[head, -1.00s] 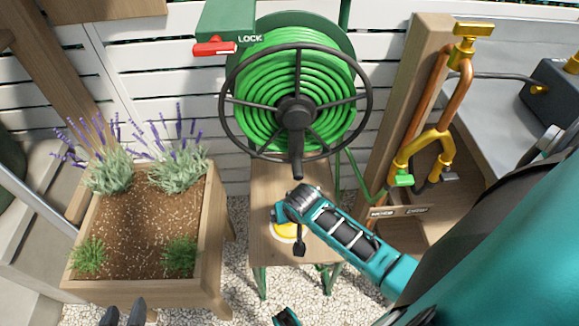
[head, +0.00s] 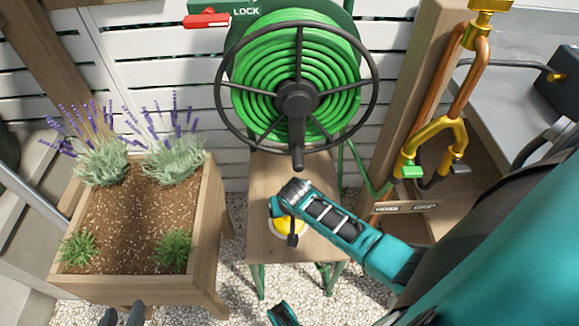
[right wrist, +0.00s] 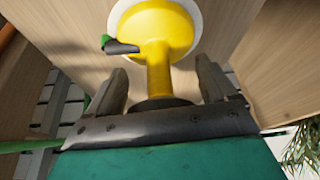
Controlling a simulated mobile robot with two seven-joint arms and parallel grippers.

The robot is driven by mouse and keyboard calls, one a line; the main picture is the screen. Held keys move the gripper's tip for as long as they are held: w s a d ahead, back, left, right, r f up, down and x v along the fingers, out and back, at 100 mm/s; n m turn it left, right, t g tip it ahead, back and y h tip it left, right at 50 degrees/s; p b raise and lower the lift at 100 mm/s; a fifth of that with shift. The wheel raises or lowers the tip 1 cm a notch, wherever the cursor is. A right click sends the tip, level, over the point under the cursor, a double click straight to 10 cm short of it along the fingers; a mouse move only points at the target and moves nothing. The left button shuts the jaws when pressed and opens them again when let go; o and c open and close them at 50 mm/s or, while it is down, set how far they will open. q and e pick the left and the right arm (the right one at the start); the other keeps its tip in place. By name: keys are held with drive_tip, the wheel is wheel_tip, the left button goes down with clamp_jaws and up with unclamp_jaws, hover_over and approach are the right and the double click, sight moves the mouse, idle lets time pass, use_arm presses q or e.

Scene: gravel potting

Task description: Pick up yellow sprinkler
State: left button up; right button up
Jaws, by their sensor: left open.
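The yellow sprinkler (head: 284,229) is on the wooden stand below the hose reel, partly covered by my right arm in the head view. In the right wrist view the sprinkler (right wrist: 155,30) shows a wide yellow head with a white rim, a green-and-black piece at its side and a yellow stem. My right gripper (right wrist: 160,82) is open, with a finger on each side of the stem and gaps visible between. My left gripper (head: 122,316) is open and empty at the bottom edge of the head view, in front of the planter; only its dark fingertips show.
The green hose reel (head: 340,95) with its black wheel stands behind the sprinkler. The wooden planter (head: 207,240) with lavender is at the left. A post with copper pipe (head: 463,95) and yellow fittings rises at the right. The wooden stand (head: 262,180) has bare room around the sprinkler.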

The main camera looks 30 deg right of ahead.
drive_tip(key=c, duration=1.1)
drive_tip(key=shift+r, duration=0.15)
